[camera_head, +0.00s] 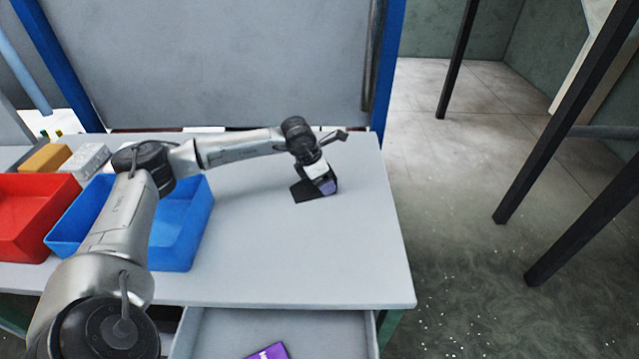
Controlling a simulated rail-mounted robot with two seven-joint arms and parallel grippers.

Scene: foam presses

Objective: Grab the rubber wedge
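My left arm reaches in from the left, over the blue bin, to the right part of the grey table. Its gripper (322,184) points down close to the table top, and its fingers are mostly hidden by the gripper body. A small dark, flat, angular piece (302,191) shows just left of the gripper, at table level. It may be the rubber wedge, but it is too small and too covered to be sure. I cannot tell whether the fingers touch it or are open or shut. My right gripper is not in view.
A blue bin (178,240) and a red bin (28,215) stand on the table's left. Yellow (45,158) and grey (86,160) blocks sit behind them. An open drawer below holds a purple item (268,352). The table's right front is clear.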

